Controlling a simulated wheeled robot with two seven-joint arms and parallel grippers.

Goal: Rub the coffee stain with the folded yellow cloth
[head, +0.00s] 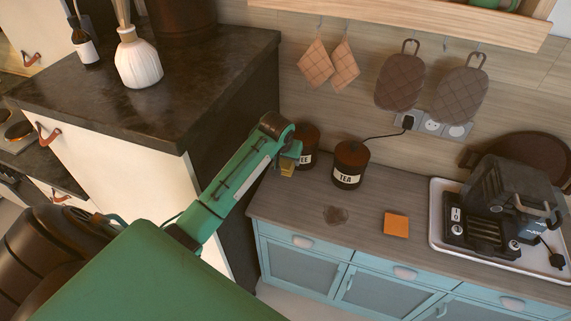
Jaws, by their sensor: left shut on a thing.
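The coffee stain (336,215) is a dark, irregular patch on the grey wood counter (375,198), near its front edge. My left gripper (288,165) is at the left end of the counter, up and left of the stain in the picture. It is shut on the folded yellow cloth (287,171), of which a small part shows below the jaws. The cloth is apart from the stain. My arm and gripper hide the rest of the cloth. My right gripper is not in view.
An orange square (396,225) lies right of the stain. A white tray (437,215) with a coffee machine (508,200) stands farther right. A tall dark-topped cabinet (205,95) is left.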

